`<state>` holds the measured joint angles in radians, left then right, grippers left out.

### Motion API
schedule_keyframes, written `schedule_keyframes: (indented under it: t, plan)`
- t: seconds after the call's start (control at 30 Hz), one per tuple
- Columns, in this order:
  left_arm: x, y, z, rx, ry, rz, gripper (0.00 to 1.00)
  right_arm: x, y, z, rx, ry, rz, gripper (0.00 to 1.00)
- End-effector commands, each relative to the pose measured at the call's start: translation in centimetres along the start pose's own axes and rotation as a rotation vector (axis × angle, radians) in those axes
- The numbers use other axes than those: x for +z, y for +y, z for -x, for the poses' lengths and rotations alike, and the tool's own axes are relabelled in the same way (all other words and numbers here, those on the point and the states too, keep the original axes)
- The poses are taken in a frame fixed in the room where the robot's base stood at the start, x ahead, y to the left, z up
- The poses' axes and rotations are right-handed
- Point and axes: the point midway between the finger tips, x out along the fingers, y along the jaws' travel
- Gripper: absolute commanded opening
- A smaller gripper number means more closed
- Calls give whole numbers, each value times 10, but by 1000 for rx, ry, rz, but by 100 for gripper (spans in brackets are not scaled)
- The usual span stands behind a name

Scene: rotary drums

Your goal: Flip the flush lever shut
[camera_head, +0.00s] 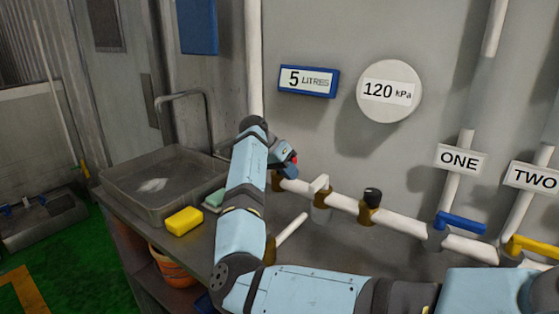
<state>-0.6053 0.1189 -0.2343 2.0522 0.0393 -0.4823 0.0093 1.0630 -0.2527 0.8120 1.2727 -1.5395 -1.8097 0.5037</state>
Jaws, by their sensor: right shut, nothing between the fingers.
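A white pipe (405,225) runs along the wall above the bench. It bears a valve with a white handle (320,184) and a valve with a black knob (372,196). A pale bar (291,229) sticks out low in front of the pipe, its near end hidden behind my arm. A blue lever (461,222) sits under the ONE sign and a yellow lever (534,246) under the TWO sign. No label tells which is the flush lever. My right gripper (289,170) is shut and empty, left of the white handle, near the pipe's left end. My left gripper is out of view.
A metal sink (128,190) with a tap stands at the left of the bench. A yellow sponge (184,221) and a green pad (214,199) lie beside it. The wall holds a 5 LITRES sign (309,81) and a round 120 kPa gauge (390,91).

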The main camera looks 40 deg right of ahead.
Motion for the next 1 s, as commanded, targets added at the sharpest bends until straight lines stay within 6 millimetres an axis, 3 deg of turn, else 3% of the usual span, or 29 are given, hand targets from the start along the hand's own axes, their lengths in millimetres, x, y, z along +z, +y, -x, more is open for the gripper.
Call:
schedule_keyframes:
  t: [0.03,0.33,0.77,1.0]
  plan:
    - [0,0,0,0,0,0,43,1,0,-11,2,-2,0,0]
    - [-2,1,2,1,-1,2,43,0,33,-25,-1,-1,-1,0]
    - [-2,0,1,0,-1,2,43,0,36,-27,0,0,0,0]
    - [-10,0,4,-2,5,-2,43,-13,44,-35,-2,3,4,0]
